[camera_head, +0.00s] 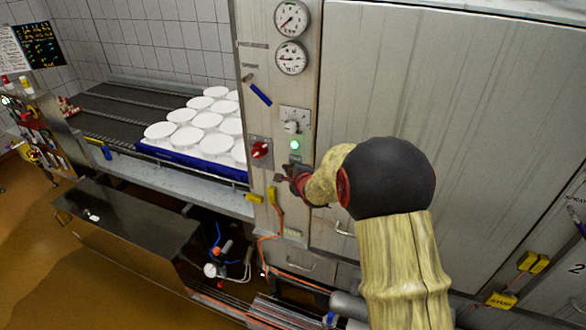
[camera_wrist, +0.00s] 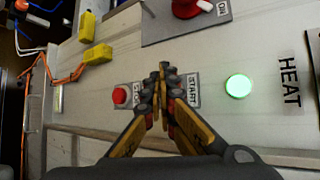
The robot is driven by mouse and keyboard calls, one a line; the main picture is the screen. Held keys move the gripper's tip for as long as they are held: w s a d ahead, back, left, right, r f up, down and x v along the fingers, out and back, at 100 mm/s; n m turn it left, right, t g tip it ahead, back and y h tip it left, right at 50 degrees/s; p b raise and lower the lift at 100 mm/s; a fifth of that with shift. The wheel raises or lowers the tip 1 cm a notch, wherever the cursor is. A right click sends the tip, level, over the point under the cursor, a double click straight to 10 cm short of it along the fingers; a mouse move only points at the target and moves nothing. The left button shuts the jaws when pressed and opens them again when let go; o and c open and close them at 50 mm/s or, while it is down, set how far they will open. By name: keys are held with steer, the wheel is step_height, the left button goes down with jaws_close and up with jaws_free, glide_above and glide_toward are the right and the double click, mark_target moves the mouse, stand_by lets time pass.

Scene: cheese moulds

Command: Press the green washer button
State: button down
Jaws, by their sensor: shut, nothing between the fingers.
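My gripper (camera_head: 287,175) is at the steel control panel (camera_head: 259,95), with its fingers pointing at the panel. In the wrist view my gripper (camera_wrist: 164,72) is shut and empty, in front of a small plate (camera_wrist: 193,92) marked START. The fingers cover the middle of this plate, so any green button there is hidden. I cannot tell whether the fingertips touch it. A red button (camera_wrist: 119,96) shows left of the fingers. A glowing green round light (camera_wrist: 238,86), beside the word HEAT, is right of them and clear of the fingers; it also shows in the head view (camera_head: 294,145).
A red rotary switch (camera_head: 260,149) is on the panel, left of the green light. Two gauges (camera_head: 291,38) are above. Orange cable (camera_head: 265,245) and yellow connectors (camera_head: 272,194) hang below. A conveyor with white moulds (camera_head: 208,122) in a blue tray (camera_head: 180,158) is at left.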

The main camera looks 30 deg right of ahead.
steer(key=shift+s+a, duration=0.6)
steer(key=shift+a, duration=0.15)
steer(key=shift+f, duration=0.1)
steer(key=s+a, duration=0.1)
steer(key=a, duration=0.1)
steer(key=s+a+b, duration=0.1)
steer(key=s+a, duration=0.1)
stand_by(0.4)
stand_by(0.8)
